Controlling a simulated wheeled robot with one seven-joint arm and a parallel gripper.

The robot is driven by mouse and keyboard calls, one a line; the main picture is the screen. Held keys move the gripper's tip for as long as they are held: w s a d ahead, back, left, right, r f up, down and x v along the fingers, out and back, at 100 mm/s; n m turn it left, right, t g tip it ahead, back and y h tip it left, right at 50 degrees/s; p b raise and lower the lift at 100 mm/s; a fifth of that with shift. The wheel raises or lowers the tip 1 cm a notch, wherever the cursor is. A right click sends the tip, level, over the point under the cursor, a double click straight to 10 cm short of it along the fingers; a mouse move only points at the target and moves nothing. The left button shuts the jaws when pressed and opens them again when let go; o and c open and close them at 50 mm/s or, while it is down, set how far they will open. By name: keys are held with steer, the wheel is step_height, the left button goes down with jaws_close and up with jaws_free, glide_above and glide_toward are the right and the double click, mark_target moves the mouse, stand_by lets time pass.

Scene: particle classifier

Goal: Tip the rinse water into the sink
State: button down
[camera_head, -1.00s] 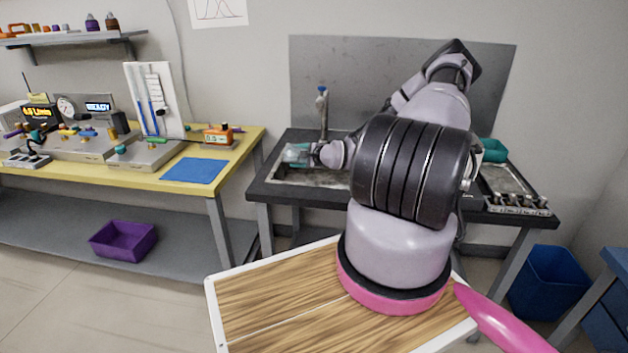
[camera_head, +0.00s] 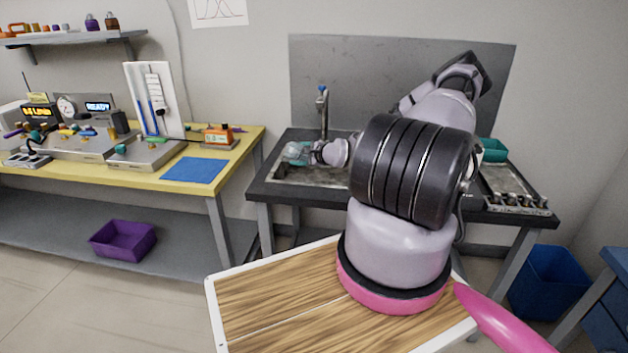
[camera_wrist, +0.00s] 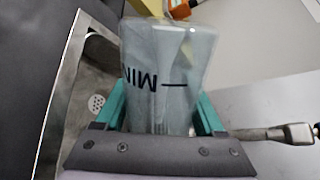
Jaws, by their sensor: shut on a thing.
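A clear, greyish beaker (camera_wrist: 165,55) with a black MIN mark fills the middle of the wrist view. My gripper (camera_wrist: 162,106) is shut on it, with a teal finger on each side. The MIN lettering shows upside down there. In the head view the beaker (camera_head: 293,153) is small, at the end of my gripper (camera_head: 304,153), over the left part of the sink (camera_head: 320,176). The sink basin and its drain holes also show in the wrist view (camera_wrist: 97,103). I cannot make out the water or its level.
A tap (camera_head: 323,108) with a blue top stands behind the sink, close to my gripper. A yellow bench (camera_head: 140,178) with instruments stands at the left.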

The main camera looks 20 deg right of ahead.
steer(key=shift+w+d+r+m+y, duration=0.1)
steer(key=shift+d+r+m+y, duration=0.35)
steer(key=shift+m, duration=0.35)
stand_by(1.5)
steer(key=shift+f, duration=0.1)
